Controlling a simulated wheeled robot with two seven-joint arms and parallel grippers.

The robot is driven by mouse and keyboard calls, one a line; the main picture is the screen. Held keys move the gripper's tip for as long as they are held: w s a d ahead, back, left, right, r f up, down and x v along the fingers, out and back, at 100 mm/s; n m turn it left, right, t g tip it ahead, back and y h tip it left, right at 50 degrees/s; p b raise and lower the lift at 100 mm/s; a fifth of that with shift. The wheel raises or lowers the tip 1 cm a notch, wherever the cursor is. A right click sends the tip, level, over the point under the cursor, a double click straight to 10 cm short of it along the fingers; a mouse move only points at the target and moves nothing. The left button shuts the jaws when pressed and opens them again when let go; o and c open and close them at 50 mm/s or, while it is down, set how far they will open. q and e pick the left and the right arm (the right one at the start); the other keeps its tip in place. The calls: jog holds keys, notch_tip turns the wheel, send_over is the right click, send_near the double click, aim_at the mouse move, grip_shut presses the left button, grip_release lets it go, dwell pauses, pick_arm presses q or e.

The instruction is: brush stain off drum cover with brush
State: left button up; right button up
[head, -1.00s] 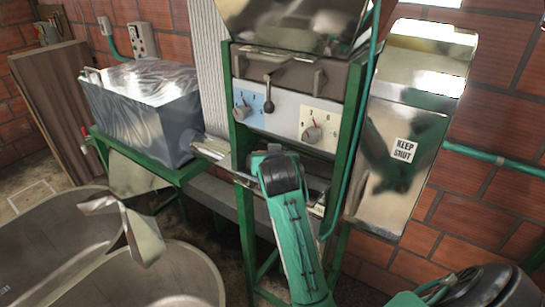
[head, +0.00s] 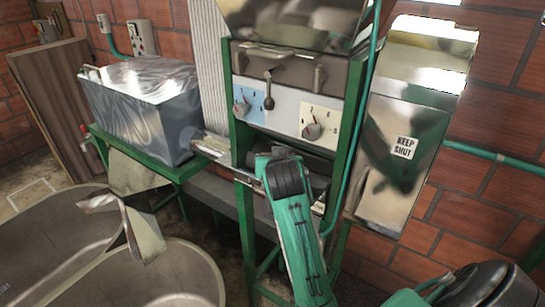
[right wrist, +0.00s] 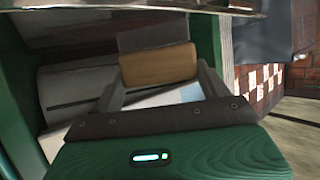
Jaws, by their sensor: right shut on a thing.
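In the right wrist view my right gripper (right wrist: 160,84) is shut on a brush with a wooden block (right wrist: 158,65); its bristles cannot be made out. Beyond it lies a smooth grey curved surface (right wrist: 75,88), perhaps the drum cover. In the head view my right wrist is in the opening under the control panel, in front of a grey rounded part (head: 314,166). My arm hides the fingers and brush there. I cannot make out a stain. My left gripper is not in view.
The dial panel (head: 285,119) sits just above my wrist, between green frame posts (head: 245,225). A shiny door marked KEEP SHUT (head: 385,205) stands at the right. A metal tank (head: 145,110) and large basins (head: 185,275) stand at the left.

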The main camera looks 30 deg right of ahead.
jog(key=shift+s+d+f, duration=0.1)
jog(key=shift+s+d, duration=0.3)
jog(key=shift+s, duration=0.5)
jog(key=shift+s+d+f, duration=0.1)
jog(key=shift+s+d, duration=0.25)
jog(key=shift+s, duration=0.6)
jog(key=shift+s+d+f, duration=0.1)
jog(key=shift+s+d, duration=0.3)
jog(key=shift+s, duration=0.5)
jog(key=shift+s+d+r, duration=0.1)
jog(key=shift+s+d, duration=0.15)
jog(key=shift+s, duration=0.4)
jog(key=shift+s+d+r, duration=0.1)
jog(key=shift+s+d, duration=0.2)
jog(key=shift+s, duration=0.4)
jog(key=shift+s+d+r, duration=0.1)
jog(key=shift+s+d, duration=0.15)
jog(key=shift+s, duration=0.4)
jog(key=shift+a+f, duration=0.1)
jog(key=shift+a, duration=0.3)
jog(key=shift+s+a+r, duration=0.2)
jog(key=shift+a, duration=0.05)
jog(key=shift+w+a+f, duration=0.1)
jog(key=shift+w+a, duration=0.25)
jog(key=shift+w, duration=0.35)
jog(key=shift+w+a+f, duration=0.1)
jog(key=shift+w+a, duration=0.2)
jog(key=shift+w, duration=0.4)
